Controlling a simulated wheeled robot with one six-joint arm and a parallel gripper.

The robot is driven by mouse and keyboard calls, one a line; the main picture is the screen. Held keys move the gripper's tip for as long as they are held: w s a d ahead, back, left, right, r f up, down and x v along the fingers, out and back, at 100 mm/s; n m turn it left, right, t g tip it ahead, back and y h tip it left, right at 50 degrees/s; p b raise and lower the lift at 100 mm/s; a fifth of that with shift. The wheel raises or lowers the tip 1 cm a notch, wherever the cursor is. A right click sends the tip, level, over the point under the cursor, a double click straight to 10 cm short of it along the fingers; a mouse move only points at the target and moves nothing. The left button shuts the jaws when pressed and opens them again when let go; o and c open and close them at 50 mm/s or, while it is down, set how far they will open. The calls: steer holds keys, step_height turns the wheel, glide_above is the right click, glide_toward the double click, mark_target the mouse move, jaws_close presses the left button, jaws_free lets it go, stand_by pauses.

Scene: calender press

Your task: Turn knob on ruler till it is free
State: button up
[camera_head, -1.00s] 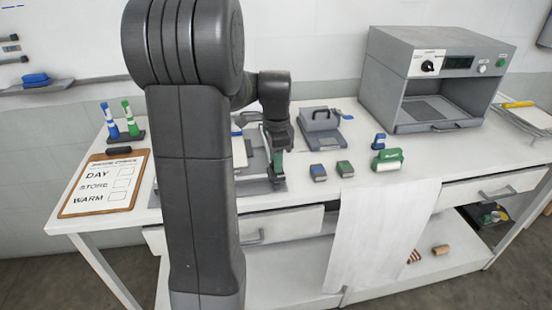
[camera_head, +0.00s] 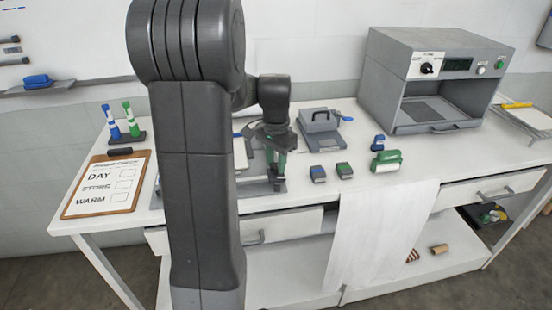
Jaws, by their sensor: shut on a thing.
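The grey press fixture (camera_head: 247,190) with its flat plates lies on the bench, partly hidden behind my arm. My gripper (camera_head: 276,172) points down over its right end, at the front edge. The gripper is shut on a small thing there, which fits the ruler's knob. The knob itself is hidden by the jaws, and the ruler cannot be made out clearly. Green shows at the gripper's side.
Two small blocks, blue-topped (camera_head: 318,174) and green-topped (camera_head: 344,170), lie to the right. Behind them is a grey lidded box (camera_head: 320,122). A green roller-like item (camera_head: 387,161), a grey oven (camera_head: 430,80) and a clipboard (camera_head: 105,187) also occupy the bench.

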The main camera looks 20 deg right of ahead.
mark_target(276, 165)
steer(key=n+p, duration=0.1)
steer(key=n, duration=0.4)
steer(key=shift+n, duration=0.3)
steer(key=n, duration=0.6)
steer(key=shift+p, duration=0.3)
steer(key=n, duration=0.6)
steer(key=shift+n, duration=0.3)
steer(key=n, duration=0.5)
steer(key=shift+n+p, duration=0.3)
steer(key=shift+p, duration=0.1)
steer(key=o, duration=1)
step_height(276, 165, up, 14)
steer(key=shift+f+b, duration=0.1)
steer(key=shift+b, duration=0.25)
